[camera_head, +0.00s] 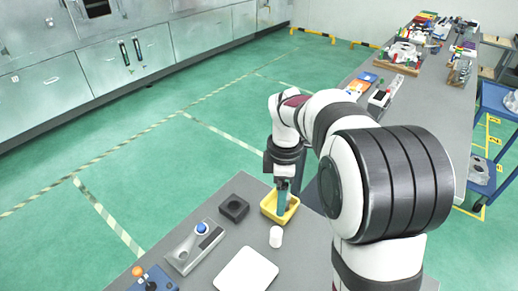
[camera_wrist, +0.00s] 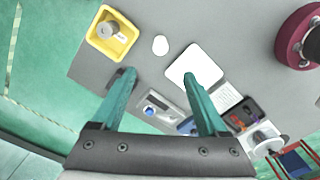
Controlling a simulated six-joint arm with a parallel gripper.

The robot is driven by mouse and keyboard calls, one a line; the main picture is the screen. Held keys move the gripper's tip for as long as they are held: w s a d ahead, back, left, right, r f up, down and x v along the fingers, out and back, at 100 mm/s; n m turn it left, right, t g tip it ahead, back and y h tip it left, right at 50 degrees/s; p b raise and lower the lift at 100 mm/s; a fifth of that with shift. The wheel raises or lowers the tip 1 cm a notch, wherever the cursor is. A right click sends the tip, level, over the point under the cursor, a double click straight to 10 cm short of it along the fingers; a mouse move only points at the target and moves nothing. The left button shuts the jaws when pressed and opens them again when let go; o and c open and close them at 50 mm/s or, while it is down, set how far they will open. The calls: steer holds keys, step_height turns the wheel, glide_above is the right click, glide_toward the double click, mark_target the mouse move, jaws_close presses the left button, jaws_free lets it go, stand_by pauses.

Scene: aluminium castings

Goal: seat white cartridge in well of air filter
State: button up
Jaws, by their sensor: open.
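The white cartridge (camera_head: 276,237) stands on the grey table just in front of the yellow bin; in the wrist view it is a white round shape (camera_wrist: 160,45). A dark square block with a round recess (camera_head: 234,208), which I take for the air filter, sits left of the bin. In the wrist view, the block is mostly hidden behind the left finger. My gripper (camera_head: 283,208) points down and appears over the yellow bin in the head view. In the wrist view its teal fingers (camera_wrist: 157,80) are wide apart, with nothing between them.
The yellow bin (camera_head: 268,212) holds a grey cylindrical part (camera_wrist: 108,30). A white plate (camera_head: 246,270), a device with a blue button (camera_head: 195,246) and a joystick box (camera_head: 152,281) occupy the front of the table. A long cluttered bench (camera_head: 440,100) runs at right.

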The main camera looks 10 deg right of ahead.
mark_target(277, 232)
steer(key=shift+n, duration=0.4)
step_height(277, 232, down, 16)
steer(key=shift+s+f, duration=0.1)
jaws_close()
